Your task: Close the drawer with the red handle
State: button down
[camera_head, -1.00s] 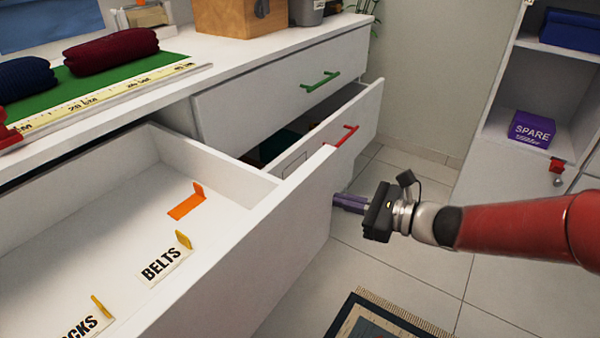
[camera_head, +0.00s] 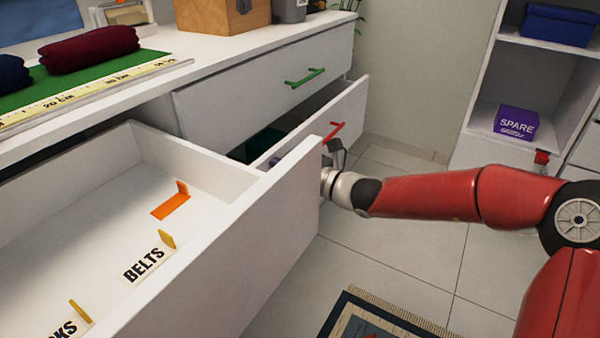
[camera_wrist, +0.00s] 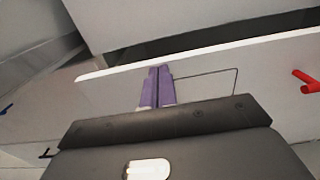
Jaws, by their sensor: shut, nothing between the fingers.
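The drawer with the red handle (camera_head: 333,132) stands partly open below the green-handled drawer in the head view. Its white front (camera_head: 349,108) is partly hidden by the nearer open drawer.
A nearer drawer (camera_head: 245,235) with a BELTS label (camera_head: 144,264) is wide open, close left of my wrist. The green-handled drawer (camera_head: 260,90) is above. A shelf with a purple SPARE box (camera_head: 516,122) stands right. Tiled floor is clear, except for a rug (camera_head: 385,318).

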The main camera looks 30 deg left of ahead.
jog(key=shift+a, duration=0.5)
jog(key=a+b, duration=0.1)
jog(key=a, duration=0.7)
jog(key=shift+w+a+r, duration=0.2)
jog(key=shift+w+r, duration=0.05)
jog(key=shift+w, duration=0.2)
